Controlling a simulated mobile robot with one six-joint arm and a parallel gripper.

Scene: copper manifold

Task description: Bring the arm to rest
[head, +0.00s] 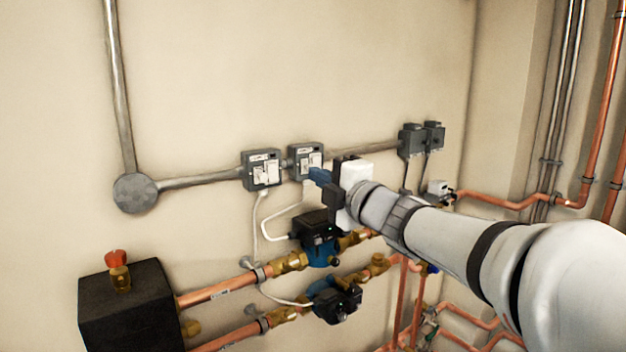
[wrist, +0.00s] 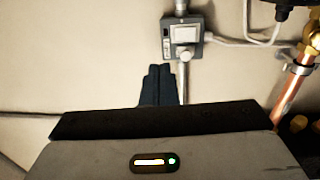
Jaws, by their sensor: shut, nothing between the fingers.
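My gripper (head: 319,177) is in front of the wall, close to the right one of two grey switch boxes (head: 306,160) in the head view. In the wrist view its dark fingers (wrist: 159,86) are together with nothing between them. A grey box with a pale face (wrist: 184,35) shows just beyond the fingertips there. I cannot tell whether the fingers touch anything. My arm reaches in from the lower right of the head view and hides part of the pipework.
The left switch box (head: 262,170) joins a conduit to a round junction box (head: 136,193). Below are a blue pump (head: 320,250), copper pipes (head: 217,291) and a black box (head: 127,307) with a red-capped valve (head: 117,260). Two grey boxes (head: 411,141) sit farther right.

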